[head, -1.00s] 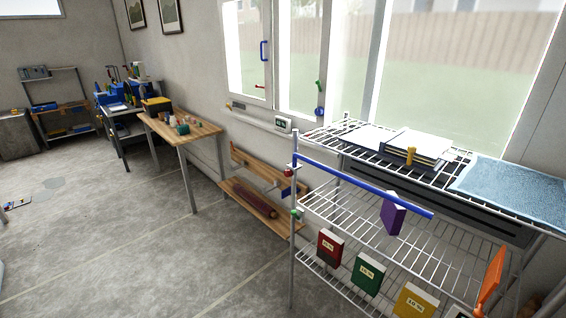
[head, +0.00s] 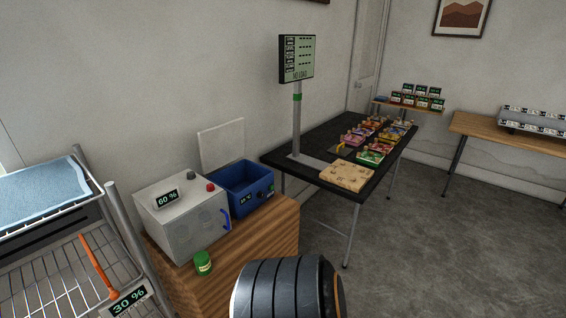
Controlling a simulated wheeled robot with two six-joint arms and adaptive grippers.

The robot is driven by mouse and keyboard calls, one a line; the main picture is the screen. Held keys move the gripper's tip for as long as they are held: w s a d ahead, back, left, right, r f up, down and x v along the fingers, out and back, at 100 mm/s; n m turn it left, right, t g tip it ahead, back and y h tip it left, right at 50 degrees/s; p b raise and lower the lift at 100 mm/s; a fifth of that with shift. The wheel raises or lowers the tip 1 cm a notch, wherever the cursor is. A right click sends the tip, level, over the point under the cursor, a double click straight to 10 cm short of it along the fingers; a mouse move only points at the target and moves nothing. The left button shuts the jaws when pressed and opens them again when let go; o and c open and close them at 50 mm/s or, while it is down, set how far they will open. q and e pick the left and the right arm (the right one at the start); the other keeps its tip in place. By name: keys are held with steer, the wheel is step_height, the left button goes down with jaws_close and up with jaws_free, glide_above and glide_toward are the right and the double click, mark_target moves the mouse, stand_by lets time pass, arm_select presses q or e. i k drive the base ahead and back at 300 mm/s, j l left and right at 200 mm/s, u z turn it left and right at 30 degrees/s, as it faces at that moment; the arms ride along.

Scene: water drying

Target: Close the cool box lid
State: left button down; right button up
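The cool box (head: 242,190) is a dark blue open-topped box with a small display on its front. It stands on a wooden cabinet, right of a white box. Its pale lid (head: 221,145) stands upright at the back edge, so the box is open and its dark inside shows. A dark ribbed cylinder at the bottom middle looks like part of my own arm. Neither gripper shows in the head view.
The white box (head: 183,218) with a blue handle and a "60 %" display sits close left of the cool box. A wire rack (head: 60,275) is at left. A black table (head: 330,158) with a display post is at right. Floor at right is clear.

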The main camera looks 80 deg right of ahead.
mark_target(222, 144)
steer(key=z, duration=2.3)
